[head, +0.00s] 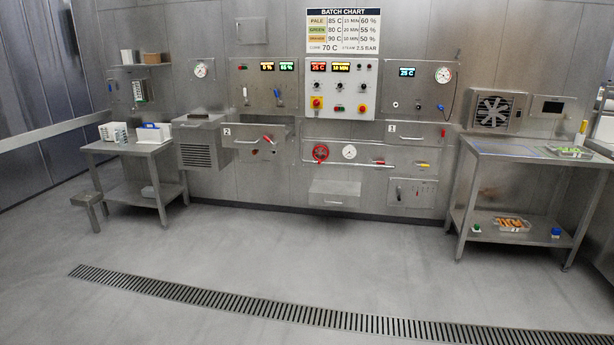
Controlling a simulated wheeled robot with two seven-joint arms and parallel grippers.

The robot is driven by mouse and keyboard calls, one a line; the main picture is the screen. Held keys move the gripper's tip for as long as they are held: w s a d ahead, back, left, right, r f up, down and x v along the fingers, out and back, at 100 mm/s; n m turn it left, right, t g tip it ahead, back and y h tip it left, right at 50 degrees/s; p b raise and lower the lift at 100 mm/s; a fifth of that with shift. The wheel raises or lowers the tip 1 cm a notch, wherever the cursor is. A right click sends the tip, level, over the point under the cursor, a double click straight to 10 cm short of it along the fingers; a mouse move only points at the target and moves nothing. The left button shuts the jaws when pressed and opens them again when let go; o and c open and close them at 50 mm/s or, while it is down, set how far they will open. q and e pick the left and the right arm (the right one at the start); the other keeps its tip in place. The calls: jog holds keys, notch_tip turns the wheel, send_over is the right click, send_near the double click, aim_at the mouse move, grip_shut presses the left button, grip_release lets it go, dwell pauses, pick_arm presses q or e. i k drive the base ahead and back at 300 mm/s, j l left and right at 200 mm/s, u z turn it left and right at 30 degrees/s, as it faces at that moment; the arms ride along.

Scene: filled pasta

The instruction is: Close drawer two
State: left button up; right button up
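Drawer two (235,132) is a metal drawer in the wall panel, left of centre, with a "2" label and a bar handle on its front. Its front appears to stand out from the wall, with a top opening visible behind it; its exact extent is hard to tell at this distance. Drawer one (425,130), labelled "1", is farther right and looks flush with the wall. Neither of my grippers is in view.
A grey vented unit (197,150) stands just left of drawer two. A side table (120,148) is at the left and a workbench (520,152) at the right. A small stool (88,198) is at the left. The floor (260,235) ahead is clear, crossed by a drain grate (290,311).

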aim_at(239, 136)
jog(key=i+l+z, duration=0.3)
jog(key=i, duration=0.65)
jog(key=i+z, duration=0.3)
jog(key=i, duration=0.65)
jog(key=i+l+u, duration=0.15)
jog(key=i+u, duration=0.25)
jog(key=i, duration=0.25)
jog(key=i+l+u, duration=0.4)
jog(key=i, duration=0.25)
jog(key=i+l+u, duration=0.85)
jog(key=i+l, duration=0.2)
jog(key=l, duration=0.25)
